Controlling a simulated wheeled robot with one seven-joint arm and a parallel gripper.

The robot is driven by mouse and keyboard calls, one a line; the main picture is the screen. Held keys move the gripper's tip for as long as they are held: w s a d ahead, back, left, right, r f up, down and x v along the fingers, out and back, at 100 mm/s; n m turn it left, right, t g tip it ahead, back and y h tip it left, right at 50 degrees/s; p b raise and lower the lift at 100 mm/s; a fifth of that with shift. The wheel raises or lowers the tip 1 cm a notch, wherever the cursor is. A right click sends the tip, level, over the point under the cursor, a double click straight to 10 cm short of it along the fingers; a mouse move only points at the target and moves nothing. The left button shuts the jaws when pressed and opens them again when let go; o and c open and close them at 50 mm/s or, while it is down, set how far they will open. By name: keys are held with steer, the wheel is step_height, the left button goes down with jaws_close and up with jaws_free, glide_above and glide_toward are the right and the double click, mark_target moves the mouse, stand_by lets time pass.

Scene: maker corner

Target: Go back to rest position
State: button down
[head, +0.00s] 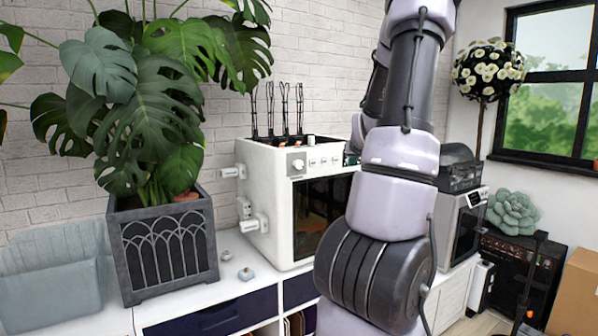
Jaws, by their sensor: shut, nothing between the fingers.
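My arm (395,160) rises through the right of centre in the head view and leaves the frame at the top. Part of another of my links shows behind it, at its upper left. I cannot make out my gripper or its fingers; they are either hidden behind the arm or outside the frame. I cannot see anything held.
A white boxy machine (268,200) with a dark front window stands on the white counter (228,262), partly behind my arm. A potted monstera (162,235) is left of it, beside a translucent bin (50,285). A second machine (467,225) and a cardboard box (578,295) are at right.

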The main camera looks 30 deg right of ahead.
steer(key=s+a+r+n+g+y, duration=0.1)
steer(key=s+a+r, duration=0.2)
steer(key=a, duration=0.7)
steer(key=s+a+r+g+y, duration=0.15)
steer(key=a+r, duration=0.25)
steer(key=a, duration=0.7)
steer(key=s+a+r+y, duration=0.2)
steer(key=s+a, duration=0.7)
steer(key=s, duration=0.1)
steer(key=s+a+r+y, duration=0.2)
steer(key=s+a, duration=0.7)
steer(key=s, duration=0.1)
steer(key=shift+s+a+y, duration=0.25)
steer(key=shift+s+y, duration=0.1)
steer(key=shift+s, duration=0.05)
steer(key=shift+r, duration=0.1)
